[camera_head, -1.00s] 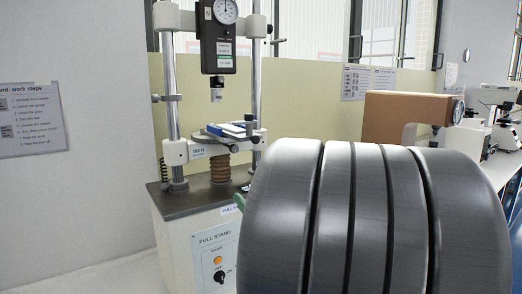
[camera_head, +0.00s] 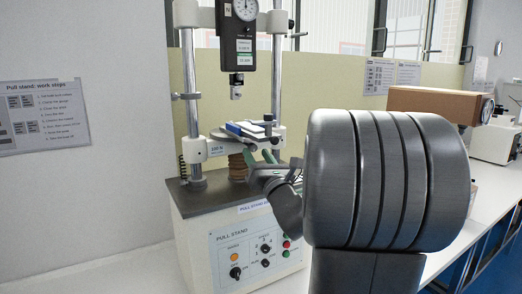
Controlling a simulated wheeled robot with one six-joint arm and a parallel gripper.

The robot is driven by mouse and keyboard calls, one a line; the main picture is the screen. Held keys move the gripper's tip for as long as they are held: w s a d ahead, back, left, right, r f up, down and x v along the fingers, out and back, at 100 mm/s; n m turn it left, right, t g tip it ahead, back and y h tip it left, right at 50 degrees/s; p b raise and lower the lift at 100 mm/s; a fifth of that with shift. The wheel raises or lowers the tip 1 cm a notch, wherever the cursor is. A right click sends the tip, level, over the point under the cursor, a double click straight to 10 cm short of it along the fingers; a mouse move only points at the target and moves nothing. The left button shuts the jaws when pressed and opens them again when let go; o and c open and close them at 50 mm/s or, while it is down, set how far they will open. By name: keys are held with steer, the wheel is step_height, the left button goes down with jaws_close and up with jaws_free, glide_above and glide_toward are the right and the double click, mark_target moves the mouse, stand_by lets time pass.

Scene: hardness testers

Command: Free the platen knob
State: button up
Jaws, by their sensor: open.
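The pull stand (camera_head: 205,192) stands left of centre with two upright columns. Its small platen (camera_head: 232,139) is a grey plate carrying a blue-and-white block (camera_head: 243,129), above a brown bellows (camera_head: 237,166). A small dark part (camera_head: 268,118) sits at the platen's right rear; I cannot tell whether it is the platen knob. My gripper (camera_head: 260,157) has green-tipped fingers, open, just right of and below the platen. I see nothing between the fingers. My wrist hides what lies behind it to the right.
The control panel (camera_head: 250,250) is below. A work-steps sheet (camera_head: 40,115) hangs on the left wall.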

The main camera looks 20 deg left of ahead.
steer(key=shift+x, duration=0.8)
jaws_close()
